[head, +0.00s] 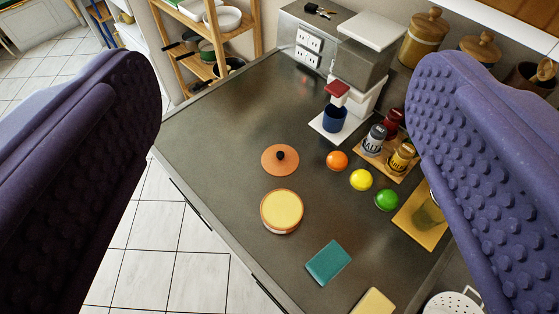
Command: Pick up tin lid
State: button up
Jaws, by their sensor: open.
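The tin lid (272,167), a flat orange disc with a dark round knob at its centre, lies on the dark grey counter near the middle of the view. Just in front of it, apart from it, stands a round tin (282,210) with a pale yellow top and an orange rim. My gripper (284,78) is open, with its two purple, studded fingers wide apart at the left and right of the view. Nothing is between the fingers, and the lid shows in the gap, well beyond them on the counter.
Orange, yellow and green balls (361,180) lie to the right of the lid. Behind them are a board with jars (373,140) and a blue cup (334,119) under a machine. A teal block (328,263) lies in front. The counter (215,140) left of the lid is clear to its edge.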

aim_at(280, 160)
jog(key=i+j+z, duration=0.35)
jog(key=j, duration=0.2)
jog(key=i+j+z, duration=0.35)
jog(key=j, duration=0.25)
jog(key=j+z, duration=0.2)
jog(key=j, duration=0.15)
jog(key=i, duration=0.05)
